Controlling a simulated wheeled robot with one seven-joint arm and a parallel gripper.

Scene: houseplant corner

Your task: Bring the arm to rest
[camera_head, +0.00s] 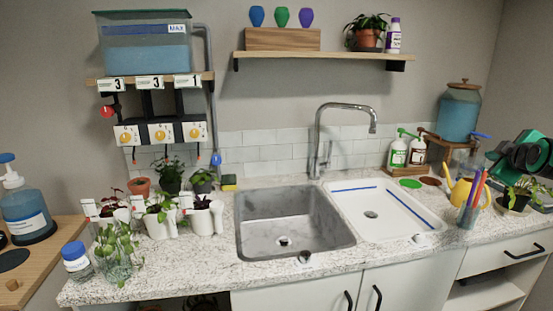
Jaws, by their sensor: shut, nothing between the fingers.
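I cannot make out my gripper or its fingertips in the head view. A dark green and black rounded shape shows at the right edge, above the right end of the counter.
The counter (190,270) holds a grey sink (260,230), a white basin (385,218) and a tall tap (316,145). Potted plants crowd its left; a yellow watering can (462,190) and a pen cup (468,215) stand right. A shelf (320,56) and a blue tank (145,55) are above.

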